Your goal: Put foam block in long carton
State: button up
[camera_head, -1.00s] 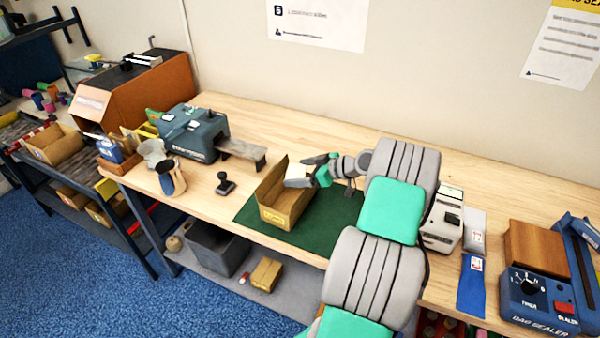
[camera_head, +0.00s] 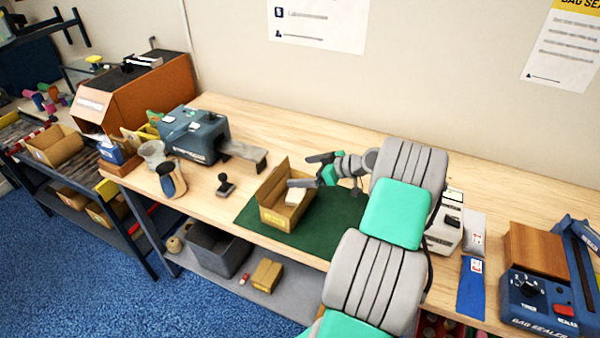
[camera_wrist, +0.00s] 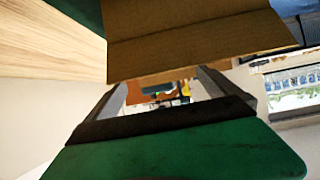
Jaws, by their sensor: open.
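The long carton (camera_head: 273,217) is an open-topped brown box on the green mat, with a raised flap at its back. The white foam block (camera_head: 294,197) shows inside the carton's opening, near its right side; how it rests on the bottom is hidden. My gripper (camera_head: 306,170) is open just above the carton's back right, apart from the block, its fingers spread. In the wrist view my open gripper (camera_wrist: 165,88) has nothing between its fingers, and a brown cardboard panel (camera_wrist: 200,35) lies close across the top. The foam block is not seen there.
The green mat (camera_head: 335,220) is clear right of the carton. A black-handled stamp (camera_head: 225,187) and a blue-grey machine (camera_head: 190,135) stand to the left. A white device (camera_head: 443,235) and a blue bag sealer (camera_head: 540,295) are to the right. The wall is behind.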

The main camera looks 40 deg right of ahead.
jog(key=f+b+v, duration=0.1)
jog(key=b+v, duration=0.2)
jog(key=v, duration=0.7)
jog(key=w+a+r+m+g+h, duration=0.1)
jog(key=w+a+r+g, duration=0.1)
jog(key=a, duration=0.9)
jog(key=w+a+r+g+h, duration=0.1)
jog(key=w+a+r+g, duration=0.15)
jog(key=a, duration=0.75)
jog(key=s+a+m+g+h, duration=0.1)
jog(key=s+a+m, duration=0.1)
jog(key=s+a, duration=0.4)
jog(key=s+a+f+m+g+h, duration=0.1)
jog(key=s+a+m+h, duration=0.1)
jog(key=s+a, duration=0.4)
jog(key=s, duration=0.4)
jog(key=shift+s+h, duration=0.3)
jog(key=shift+f, duration=0.1)
